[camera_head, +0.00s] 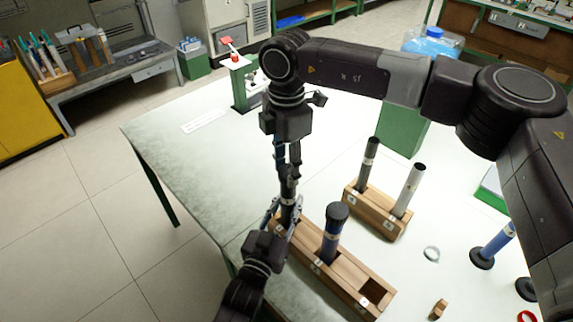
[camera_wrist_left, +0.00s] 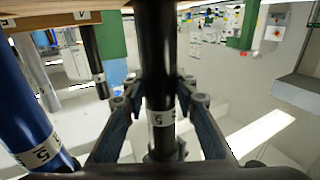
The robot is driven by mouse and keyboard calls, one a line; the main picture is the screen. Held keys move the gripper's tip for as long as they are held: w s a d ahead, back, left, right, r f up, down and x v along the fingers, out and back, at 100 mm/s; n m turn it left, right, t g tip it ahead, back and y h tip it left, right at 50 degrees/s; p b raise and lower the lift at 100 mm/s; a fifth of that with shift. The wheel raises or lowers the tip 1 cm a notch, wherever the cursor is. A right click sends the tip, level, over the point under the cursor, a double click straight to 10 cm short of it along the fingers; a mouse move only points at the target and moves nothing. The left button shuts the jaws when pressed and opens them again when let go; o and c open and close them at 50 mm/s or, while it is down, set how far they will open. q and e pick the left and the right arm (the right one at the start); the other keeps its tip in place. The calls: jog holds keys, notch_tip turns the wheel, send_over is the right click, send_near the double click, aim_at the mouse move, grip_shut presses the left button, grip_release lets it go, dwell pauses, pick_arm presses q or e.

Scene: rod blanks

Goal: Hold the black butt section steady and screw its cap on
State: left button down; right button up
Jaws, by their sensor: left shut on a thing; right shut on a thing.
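The black butt section (camera_head: 289,213) stands upright at the far-left end of the front wooden rack (camera_head: 345,274). It also shows in the left wrist view (camera_wrist_left: 160,70) as a black tube with a white label. My left gripper (camera_head: 279,211) comes in from below and is shut around the section, a finger on each side. My right gripper (camera_head: 288,163) points down from above and is shut at the section's top end. The cap is mostly hidden between its fingers; whether it is seated on the section I cannot tell.
A blue section with a black cap (camera_head: 335,230) stands in the same rack. A second rack (camera_head: 376,215) behind holds a black and a grey tube. A grey ring (camera_head: 432,254) and a small wooden piece (camera_head: 438,309) lie at right.

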jog(key=shift+f, duration=0.6)
dwell(0.3)
jog(key=m, duration=0.5)
jog(key=shift+w, duration=0.15)
jog(key=m, duration=0.4)
jog(key=shift+w+m, duration=0.1)
jog(key=shift+m, duration=0.3)
jog(key=o, duration=0.7)
jog(key=shift+o, duration=0.2)
jog(key=shift+r, duration=2.3)
